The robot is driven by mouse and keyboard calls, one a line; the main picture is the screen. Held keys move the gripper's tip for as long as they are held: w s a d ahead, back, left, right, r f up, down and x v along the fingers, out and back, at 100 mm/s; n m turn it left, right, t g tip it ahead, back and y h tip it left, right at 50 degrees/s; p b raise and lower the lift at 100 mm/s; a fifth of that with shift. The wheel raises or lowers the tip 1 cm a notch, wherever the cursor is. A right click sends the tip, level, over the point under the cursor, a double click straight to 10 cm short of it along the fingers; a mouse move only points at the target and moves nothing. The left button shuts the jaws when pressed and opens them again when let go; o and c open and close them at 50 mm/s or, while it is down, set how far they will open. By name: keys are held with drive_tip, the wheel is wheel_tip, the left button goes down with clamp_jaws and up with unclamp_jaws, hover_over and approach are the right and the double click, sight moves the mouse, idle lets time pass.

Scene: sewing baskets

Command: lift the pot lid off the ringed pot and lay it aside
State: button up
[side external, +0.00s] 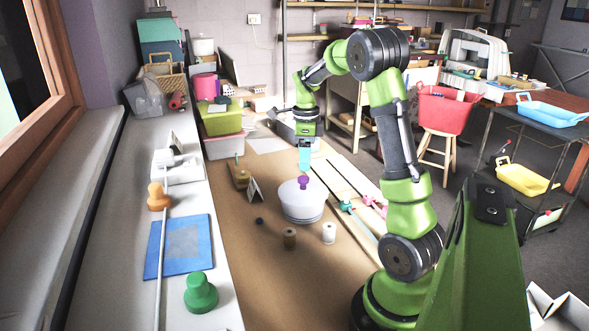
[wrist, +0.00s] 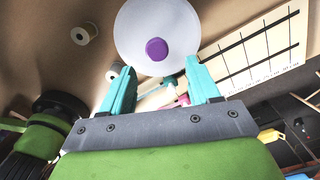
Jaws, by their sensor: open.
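The white pot (side external: 302,213) stands on the brown work surface, with faint bands around its side. Its round white pot lid (side external: 290,190) is on top, with a purple knob (side external: 303,182) in the middle. My gripper (side external: 304,171) points down just above the knob in the side view. In the wrist view, the lid (wrist: 136,24) and knob (wrist: 156,49) lie just beyond the open cyan fingers (wrist: 161,72). The knob lines up with the gap between them, and nothing is held. The pot's body is hidden under the lid in the wrist view.
A tan spool (side external: 289,238) and a white spool (side external: 329,233) stand in front of the pot. A small dark blue thing (side external: 259,221) lies to its left. The brown surface (side external: 265,285) nearer the camera is clear.

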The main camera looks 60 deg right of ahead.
sight(303, 178)
drive_tip(key=f, duration=0.7)
drive_tip(key=shift+w+a+f, duration=0.15)
drive_tip(key=shift+a, duration=0.15)
drive_tip(key=shift+c, duration=0.2)
drive_tip(key=c, duration=1)
